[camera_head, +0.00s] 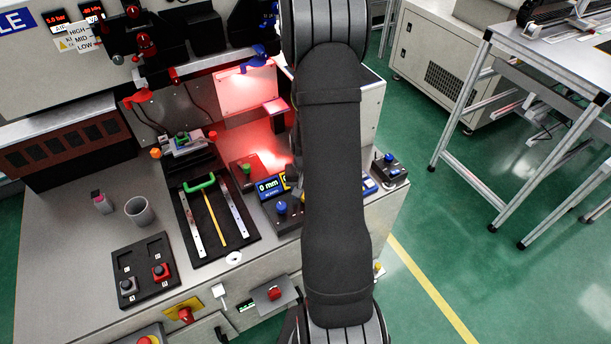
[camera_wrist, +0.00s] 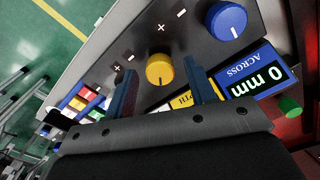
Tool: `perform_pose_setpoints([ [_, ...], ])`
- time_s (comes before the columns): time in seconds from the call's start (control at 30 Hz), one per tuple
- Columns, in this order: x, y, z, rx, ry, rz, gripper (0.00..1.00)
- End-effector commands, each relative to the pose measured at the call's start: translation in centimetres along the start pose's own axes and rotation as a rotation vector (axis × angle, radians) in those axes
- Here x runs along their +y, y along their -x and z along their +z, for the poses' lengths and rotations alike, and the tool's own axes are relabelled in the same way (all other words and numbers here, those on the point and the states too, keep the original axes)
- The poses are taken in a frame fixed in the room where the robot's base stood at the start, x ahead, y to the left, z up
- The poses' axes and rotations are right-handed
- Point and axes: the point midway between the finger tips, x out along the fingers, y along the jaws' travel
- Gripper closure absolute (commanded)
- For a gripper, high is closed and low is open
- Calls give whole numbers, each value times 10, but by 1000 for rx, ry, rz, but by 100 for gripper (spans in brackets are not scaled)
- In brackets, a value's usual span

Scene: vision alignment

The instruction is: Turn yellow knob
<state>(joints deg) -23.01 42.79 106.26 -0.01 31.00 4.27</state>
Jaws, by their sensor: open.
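The yellow knob (camera_wrist: 159,69) is round with a dark pointer mark and sits on a dark control panel (camera_wrist: 188,45) in the wrist view. My gripper (camera_wrist: 161,66) is open, with one finger on each side of the yellow knob in the picture. I cannot tell whether either finger touches it. A blue knob (camera_wrist: 227,20) is on the same panel, beside the blue display (camera_wrist: 255,82) reading "0 mm" and "ACROSS". A yellow display (camera_wrist: 181,100) is partly hidden by a finger. In the head view my arm hides the yellow knob and my gripper.
A green button (camera_wrist: 289,106) is near the display. In the head view, a black tray (camera_head: 215,245) with a green-handled tool, a grey cup (camera_head: 139,211) and a button box (camera_head: 145,270) are on the bench left of my arm. Another blue-knobbed box (camera_head: 390,168) is to the right.

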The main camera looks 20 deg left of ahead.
Motion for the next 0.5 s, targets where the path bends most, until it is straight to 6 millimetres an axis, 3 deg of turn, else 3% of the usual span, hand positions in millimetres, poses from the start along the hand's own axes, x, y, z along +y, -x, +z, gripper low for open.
perform_pose_setpoints([
  [0.5,0,90,-1,6,0,0,50],
])
